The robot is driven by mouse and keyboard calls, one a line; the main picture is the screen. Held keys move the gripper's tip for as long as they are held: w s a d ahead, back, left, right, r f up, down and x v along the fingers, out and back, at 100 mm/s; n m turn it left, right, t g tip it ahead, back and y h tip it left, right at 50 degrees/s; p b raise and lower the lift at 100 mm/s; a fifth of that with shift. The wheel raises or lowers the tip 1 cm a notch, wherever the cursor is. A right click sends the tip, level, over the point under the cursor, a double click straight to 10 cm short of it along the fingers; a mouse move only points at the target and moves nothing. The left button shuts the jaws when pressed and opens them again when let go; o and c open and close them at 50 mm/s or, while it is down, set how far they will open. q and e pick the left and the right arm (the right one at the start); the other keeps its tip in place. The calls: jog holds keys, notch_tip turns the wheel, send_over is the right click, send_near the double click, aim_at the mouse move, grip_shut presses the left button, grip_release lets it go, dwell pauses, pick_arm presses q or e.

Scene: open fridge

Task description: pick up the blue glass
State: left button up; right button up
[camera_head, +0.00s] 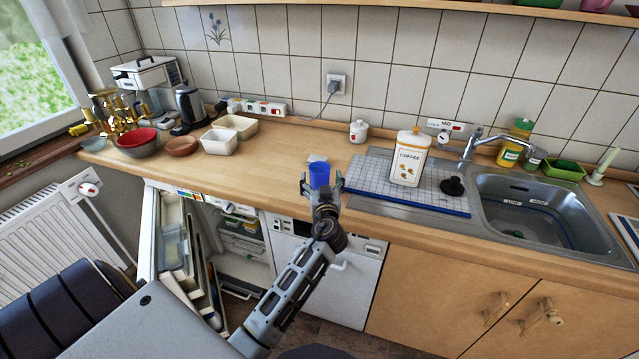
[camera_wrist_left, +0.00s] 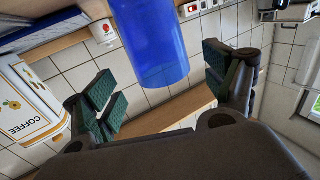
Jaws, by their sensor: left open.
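The blue glass (camera_head: 319,173) stands near the front edge of the wooden counter (camera_head: 275,150). My left gripper (camera_head: 321,184) is at the counter edge, just in front of the glass, with one finger to each side of it in the picture. In the left wrist view the blue glass (camera_wrist_left: 152,45) shows large between and beyond the open fingers of my left gripper (camera_wrist_left: 165,85). There is a gap between the glass and each finger pad, and nothing is held. My right gripper is not in view.
A coffee canister (camera_head: 408,158) stands on a gridded board to the right, beside the sink (camera_head: 540,205). A small white lidded jar (camera_head: 358,131) stands behind. White dishes (camera_head: 230,132) and bowls are at left. The fridge door (camera_head: 172,240) stands open below the counter.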

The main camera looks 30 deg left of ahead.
aim_at(319, 164)
pick_arm(q)
jog(key=shift+w+a, duration=0.1)
jog(key=shift+w, duration=0.05)
jog(key=shift+w+a, duration=0.1)
jog(key=shift+w, duration=0.05)
jog(key=shift+w+a+r+p, duration=0.1)
jog(key=shift+w+a+p, duration=0.4)
jog(key=shift+w+p, duration=0.05)
jog(key=shift+w+a, duration=0.25)
jog(key=shift+w, duration=0.05)
jog(key=shift+p+x, duration=0.4)
jog(key=shift+x, duration=0.65)
jog(key=shift+c, duration=0.3)
jog(key=c, duration=1.4)
jog(key=shift+c, duration=0.6)
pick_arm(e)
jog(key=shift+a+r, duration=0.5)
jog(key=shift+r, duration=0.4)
pick_arm(q)
jog(key=shift+r, duration=0.1)
